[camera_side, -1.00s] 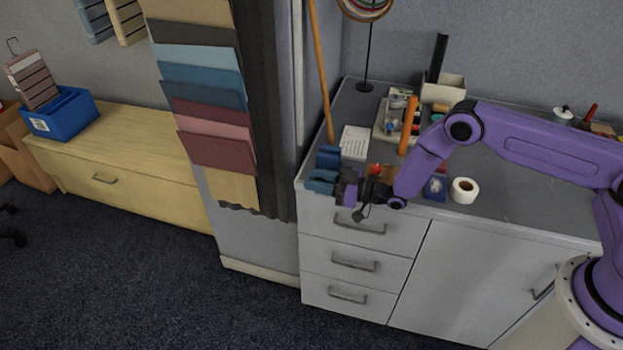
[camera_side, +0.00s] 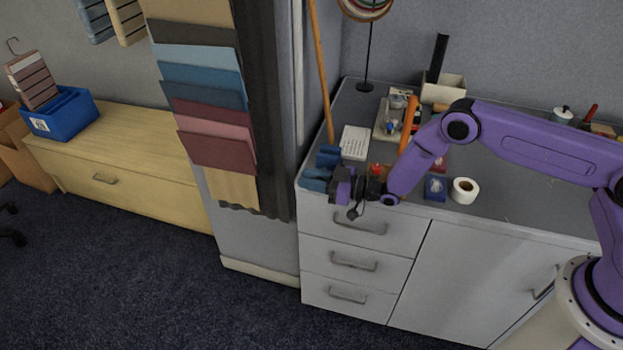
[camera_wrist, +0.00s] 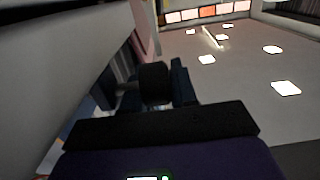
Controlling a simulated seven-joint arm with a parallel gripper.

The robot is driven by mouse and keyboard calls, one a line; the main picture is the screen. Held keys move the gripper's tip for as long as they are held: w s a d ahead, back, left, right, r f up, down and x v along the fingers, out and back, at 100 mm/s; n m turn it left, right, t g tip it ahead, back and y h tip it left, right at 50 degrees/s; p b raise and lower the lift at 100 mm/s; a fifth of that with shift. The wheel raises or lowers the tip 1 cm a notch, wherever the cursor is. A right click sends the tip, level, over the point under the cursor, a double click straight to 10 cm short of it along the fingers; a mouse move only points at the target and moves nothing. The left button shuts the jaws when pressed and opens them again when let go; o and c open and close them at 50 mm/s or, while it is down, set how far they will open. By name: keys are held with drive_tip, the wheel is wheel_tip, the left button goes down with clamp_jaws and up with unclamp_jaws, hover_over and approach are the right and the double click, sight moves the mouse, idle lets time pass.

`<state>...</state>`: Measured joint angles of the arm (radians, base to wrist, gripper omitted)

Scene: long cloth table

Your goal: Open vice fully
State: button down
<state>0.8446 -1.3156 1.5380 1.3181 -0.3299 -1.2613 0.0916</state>
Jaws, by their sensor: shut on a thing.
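The blue vice (camera_side: 316,178) sits at the front left corner of the grey cabinet top, its far part (camera_side: 328,155) standing higher. My gripper (camera_side: 335,187) is at the vice's near right side, low over the cabinet's front edge. In the wrist view, a dark rounded handle end (camera_wrist: 155,82) shows ahead of my gripper's black bar, with dark blue parts on both sides of it. My gripper is shut on the vice handle; the exact contact is mostly hidden by my gripper body. I cannot see how wide the vice jaws are apart.
A white paper pad (camera_side: 355,142) lies behind the vice. A tray of small items (camera_side: 387,128), a blue box (camera_side: 436,188) and a white tape roll (camera_side: 465,190) stand to the right. A wooden pole (camera_side: 320,70) leans at the back left. Drawers (camera_side: 355,261) are below.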

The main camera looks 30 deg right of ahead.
drive_tip(key=shift+w+a+f+g+h, duration=0.1)
drive_tip(key=shift+f+g+h, duration=0.15)
drive_tip(key=shift+g+h, duration=0.75)
drive_tip(key=shift+w+a+f+g+h, duration=0.1)
drive_tip(key=shift+f+g+h, duration=0.15)
drive_tip(key=shift+g+h, duration=0.75)
drive_tip(key=shift+s+d, duration=0.1)
drive_tip(key=c, duration=1.3)
unclamp_jaws()
drive_tip(key=shift+o, duration=0.2)
drive_tip(key=v, duration=1.7)
drive_tip(key=shift+r, duration=0.15)
drive_tip(key=shift+s+d, duration=0.1)
